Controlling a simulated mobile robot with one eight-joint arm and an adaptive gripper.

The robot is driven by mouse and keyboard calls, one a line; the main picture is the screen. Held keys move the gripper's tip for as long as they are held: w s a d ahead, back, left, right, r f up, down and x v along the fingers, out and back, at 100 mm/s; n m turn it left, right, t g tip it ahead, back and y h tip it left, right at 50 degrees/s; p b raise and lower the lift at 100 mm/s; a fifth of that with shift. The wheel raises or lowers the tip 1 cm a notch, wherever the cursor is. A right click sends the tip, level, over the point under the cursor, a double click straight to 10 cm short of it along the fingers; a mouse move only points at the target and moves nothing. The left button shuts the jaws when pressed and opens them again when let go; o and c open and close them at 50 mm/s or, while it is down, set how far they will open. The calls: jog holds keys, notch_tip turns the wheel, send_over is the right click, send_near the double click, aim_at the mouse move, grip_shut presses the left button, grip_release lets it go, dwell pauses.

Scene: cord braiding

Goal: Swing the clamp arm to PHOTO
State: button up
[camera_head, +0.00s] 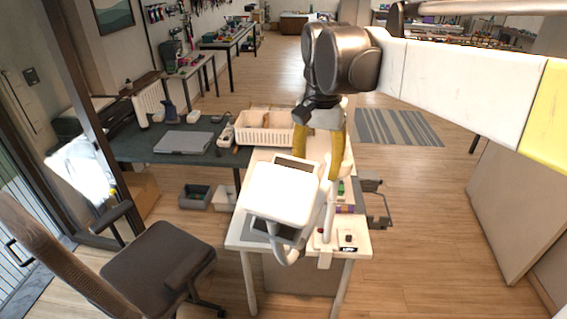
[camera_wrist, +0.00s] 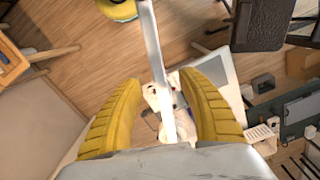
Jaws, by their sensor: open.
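A white rounded panel (camera_head: 280,190) on a pale bent support (camera_head: 328,205) stands over the white table; it appears to be the clamp arm. The joint between panel and support is partly hidden. My gripper (camera_wrist: 160,80) is open, its two yellow fingers pointing down at this table. In the wrist view a long pale bar (camera_wrist: 155,55) runs between the fingers with gaps on both sides. In the head view my gripper (camera_head: 319,165) is just behind the panel, which hides part of one finger. No PHOTO marking is readable.
The white table (camera_head: 240,240) carries a small plate with dark and red marks (camera_head: 348,238) at its front right. A dark workbench with a closed laptop (camera_head: 184,142) and a cream basket (camera_head: 264,132) stands behind left.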

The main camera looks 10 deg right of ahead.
aim_at(316, 205)
jog(key=s+f, duration=0.1)
jog(key=f, duration=0.1)
jog(key=shift+s+f, duration=0.35)
jog(key=f, duration=0.2)
jog(key=f+b, duration=0.1)
jog(key=f, duration=0.3)
jog(key=shift+w, duration=0.25)
jog(key=shift+s+f, duration=0.1)
jog(key=shift+f, duration=0.5)
grip_shut()
